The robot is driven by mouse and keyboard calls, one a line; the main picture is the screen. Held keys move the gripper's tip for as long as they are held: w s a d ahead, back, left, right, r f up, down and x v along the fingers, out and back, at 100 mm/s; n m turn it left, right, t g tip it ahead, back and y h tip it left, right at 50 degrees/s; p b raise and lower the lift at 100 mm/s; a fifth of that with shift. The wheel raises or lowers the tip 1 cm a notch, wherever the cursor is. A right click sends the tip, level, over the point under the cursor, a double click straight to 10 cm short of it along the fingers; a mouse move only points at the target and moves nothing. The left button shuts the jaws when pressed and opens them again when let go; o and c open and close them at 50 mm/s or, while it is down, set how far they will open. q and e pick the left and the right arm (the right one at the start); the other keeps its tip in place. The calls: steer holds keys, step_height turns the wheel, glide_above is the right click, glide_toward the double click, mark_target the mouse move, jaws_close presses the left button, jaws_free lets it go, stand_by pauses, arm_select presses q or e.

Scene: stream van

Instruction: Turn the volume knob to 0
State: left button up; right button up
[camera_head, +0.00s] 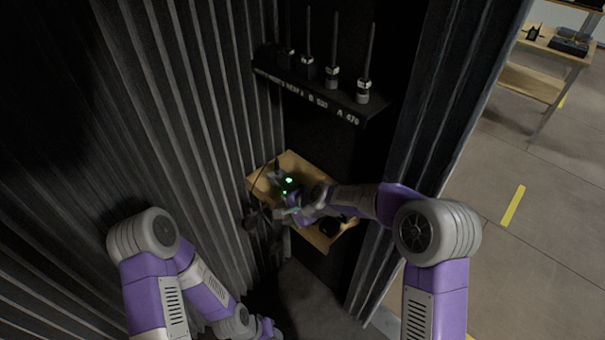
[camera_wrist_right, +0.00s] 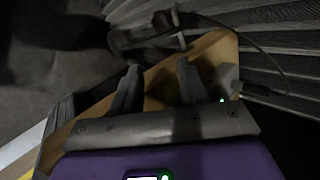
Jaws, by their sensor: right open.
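A small dark device with green lights (camera_head: 289,182) sits on a wooden shelf (camera_head: 290,160) inside the dark van. The volume knob cannot be made out in either view; my right arm and gripper cover much of the shelf. My right gripper (camera_head: 285,212) is over the shelf beside the device. In the right wrist view its two fingers (camera_wrist_right: 157,76) are apart with nothing clearly held between them. The wooden shelf (camera_wrist_right: 225,52) shows around and beyond them.
A dark clamp-like object (camera_head: 254,217) with a cable hangs at the shelf's left edge. Above, a black rack (camera_head: 315,96) carries several upright antennas. Corrugated walls (camera_head: 190,80) close in on the left. Open floor (camera_head: 490,190) and a workbench (camera_head: 560,48) lie at right.

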steer(key=a+r+n+g+h+p, duration=0.1)
steer(key=a+n+h+p, duration=0.1)
steer(key=n+p, duration=0.35)
steer(key=n+t+h+p, duration=0.1)
steer(key=n+h+p, duration=0.1)
steer(key=n+h, duration=0.3)
glide_toward(301, 186)
steer(key=f+n+y, duration=0.1)
steer(key=x, duration=0.8)
steer(key=shift+w+d, duration=0.1)
steer(key=shift+d, duration=0.3)
jaws_close()
